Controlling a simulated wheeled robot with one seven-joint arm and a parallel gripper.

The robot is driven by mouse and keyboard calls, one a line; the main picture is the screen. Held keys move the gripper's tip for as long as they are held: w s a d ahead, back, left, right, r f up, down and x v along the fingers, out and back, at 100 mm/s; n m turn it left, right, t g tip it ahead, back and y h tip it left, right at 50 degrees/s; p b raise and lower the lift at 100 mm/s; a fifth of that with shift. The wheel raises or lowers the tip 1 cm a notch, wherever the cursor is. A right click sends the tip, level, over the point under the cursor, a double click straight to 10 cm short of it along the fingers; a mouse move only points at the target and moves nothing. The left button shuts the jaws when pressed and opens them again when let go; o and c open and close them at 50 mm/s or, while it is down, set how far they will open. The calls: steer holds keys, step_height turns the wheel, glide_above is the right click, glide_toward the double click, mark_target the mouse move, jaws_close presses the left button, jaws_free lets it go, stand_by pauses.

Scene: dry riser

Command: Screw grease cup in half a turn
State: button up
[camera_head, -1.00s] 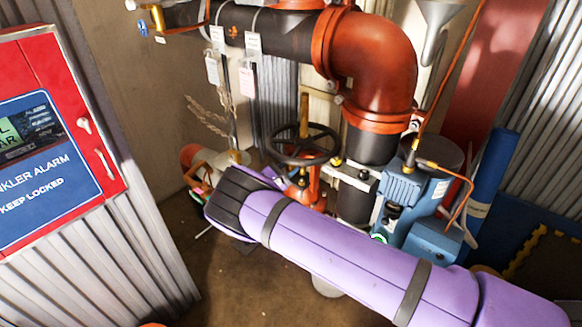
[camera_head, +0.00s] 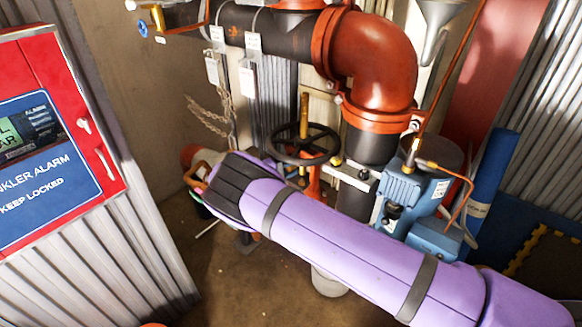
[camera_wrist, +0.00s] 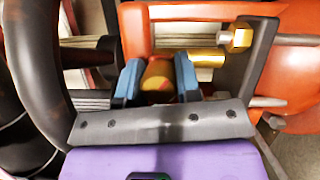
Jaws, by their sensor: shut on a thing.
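In the wrist view, my gripper (camera_wrist: 158,84) has its two blue fingers closed on the sides of a rounded brass-yellow and reddish piece, which I take to be the grease cup (camera_wrist: 159,73). Its lower part is hidden by the grey bracket of my gripper, so I cannot see its thread or how deep it sits. An orange valve frame (camera_wrist: 135,32) stands right behind it. In the head view my purple forearm hides the gripper and the cup.
A black handwheel (camera_head: 304,145) stands just beyond my forearm; its dark rim (camera_wrist: 32,105) fills the wrist view's left. A brass fitting (camera_wrist: 238,37) is close at upper right. A blue pump (camera_head: 408,198) stands right of the valve. A red alarm cabinet (camera_head: 62,130) is at left.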

steer(key=shift+f+m, duration=0.1)
steer(key=shift+m, duration=0.5)
steer(key=o, duration=0.9)
steer(key=v, duration=1)
steer(key=shift+s+a+r, duration=0.2)
steer(key=shift+a+r, duration=0.05)
steer(key=shift+a, duration=0.15)
